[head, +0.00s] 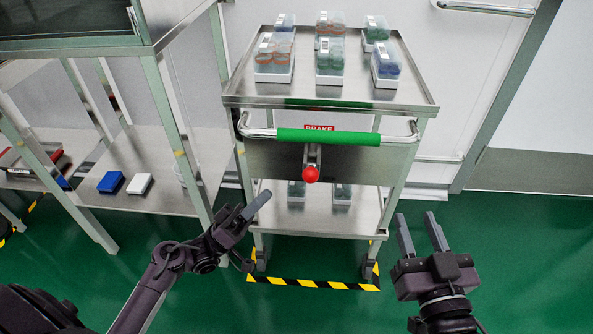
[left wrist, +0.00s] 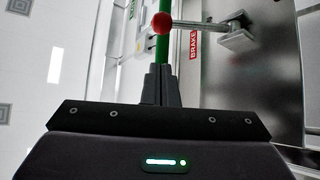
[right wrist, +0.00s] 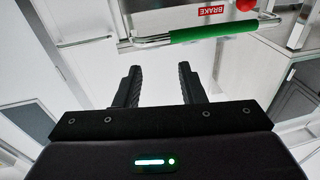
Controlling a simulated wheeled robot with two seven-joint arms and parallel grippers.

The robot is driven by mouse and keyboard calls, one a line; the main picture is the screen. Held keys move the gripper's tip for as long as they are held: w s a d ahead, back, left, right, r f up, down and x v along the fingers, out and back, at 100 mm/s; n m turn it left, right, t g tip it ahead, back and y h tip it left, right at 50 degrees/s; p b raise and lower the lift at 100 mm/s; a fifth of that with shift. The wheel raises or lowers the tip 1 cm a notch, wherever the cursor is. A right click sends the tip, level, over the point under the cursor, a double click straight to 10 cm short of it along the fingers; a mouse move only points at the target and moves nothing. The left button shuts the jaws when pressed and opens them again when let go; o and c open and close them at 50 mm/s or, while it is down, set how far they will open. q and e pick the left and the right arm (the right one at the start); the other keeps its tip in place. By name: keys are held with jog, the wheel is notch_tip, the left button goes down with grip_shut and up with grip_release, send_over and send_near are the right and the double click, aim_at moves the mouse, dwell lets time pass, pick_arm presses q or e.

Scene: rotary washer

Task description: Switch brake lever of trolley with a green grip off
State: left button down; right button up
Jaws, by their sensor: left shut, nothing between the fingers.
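The trolley (head: 390,97) is a steel cart with a green grip (head: 330,137) on its front handle. The brake lever (head: 311,174) hangs below the grip and ends in a red ball knob, under a red BRAKE label (head: 319,128). In the left wrist view the red knob (left wrist: 162,22) shows just beyond the fingertips, apart from them. My left gripper (head: 262,196) is shut and empty, left of and below the knob. My right gripper (head: 418,222) is open and empty, right of the trolley. In the right wrist view the green grip (right wrist: 213,31) lies ahead of it.
Several boxes of vials (head: 330,62) stand on the trolley's top tray, with more on the lower shelf. A steel table with a shelf (head: 150,200) holding blue and white boxes stands at left. Yellow-black floor tape (head: 313,284) borders the trolley. Green floor is open at right.

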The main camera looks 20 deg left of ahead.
aim_at(311, 172)
pick_arm(q)
jog(key=x, duration=1)
pick_arm(e)
jog(key=shift+r+t, duration=0.3)
jog(key=shift+r, duration=0.35)
pick_arm(q)
jog(key=shift+f, duration=0.1)
